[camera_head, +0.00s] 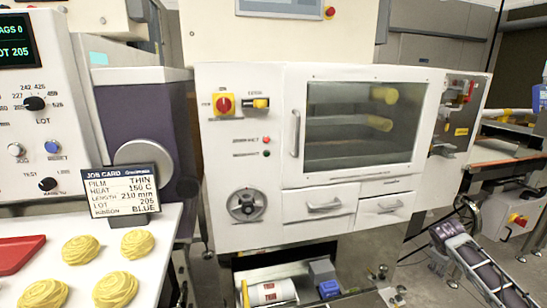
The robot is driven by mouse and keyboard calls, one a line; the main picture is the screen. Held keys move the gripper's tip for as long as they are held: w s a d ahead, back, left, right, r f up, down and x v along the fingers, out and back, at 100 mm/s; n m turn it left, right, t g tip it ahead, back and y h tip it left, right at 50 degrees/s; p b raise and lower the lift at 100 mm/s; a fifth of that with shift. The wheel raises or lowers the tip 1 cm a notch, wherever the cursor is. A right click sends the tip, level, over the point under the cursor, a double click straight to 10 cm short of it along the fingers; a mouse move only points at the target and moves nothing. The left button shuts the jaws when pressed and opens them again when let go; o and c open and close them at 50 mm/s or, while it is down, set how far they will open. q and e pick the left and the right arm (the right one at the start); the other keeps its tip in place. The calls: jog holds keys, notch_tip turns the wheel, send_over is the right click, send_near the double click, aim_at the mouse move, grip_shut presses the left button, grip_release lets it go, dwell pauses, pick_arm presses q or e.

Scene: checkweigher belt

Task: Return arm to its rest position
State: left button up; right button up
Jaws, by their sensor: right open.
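Most of my right arm is outside the picture. My left gripper and arm are not in view.
A dark sloping conveyor (484,268) stands at lower right.

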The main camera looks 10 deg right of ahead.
jog(key=w+d+r+m+h, duration=0.1)
jog(key=d+r+m+h, duration=0.3)
jog(key=d+r, duration=0.15)
jog(key=s+a+f+n+y, duration=0.1)
jog(key=s+a+f+y, duration=0.15)
jog(key=a+f, duration=0.65)
jog(key=s+a+f+n+y, duration=0.1)
jog(key=s+a+f, duration=0.4)
jog(key=a, duration=0.7)
jog(key=s+a+f+n+y, duration=0.2)
jog(key=a+f, duration=0.7)
jog(key=a, duration=0.1)
pick_arm(q)
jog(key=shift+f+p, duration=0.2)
jog(key=shift+p, duration=0.3)
pick_arm(e)
jog(key=s+a+y, duration=0.2)
jog(key=s+a, duration=0.3)
jog(key=a, duration=0.3)
jog(key=s+a+f+y, duration=0.1)
jog(key=s+a, duration=0.4)
jog(key=a, duration=0.4)
jog(key=s+a+y, duration=0.2)
jog(key=s+a, duration=0.4)
jog(key=a, duration=0.2)
jog(key=shift+a+f+m+y, duration=0.25)
jog(key=shift+a+m+y, duration=0.1)
jog(key=shift+m, duration=0.05)
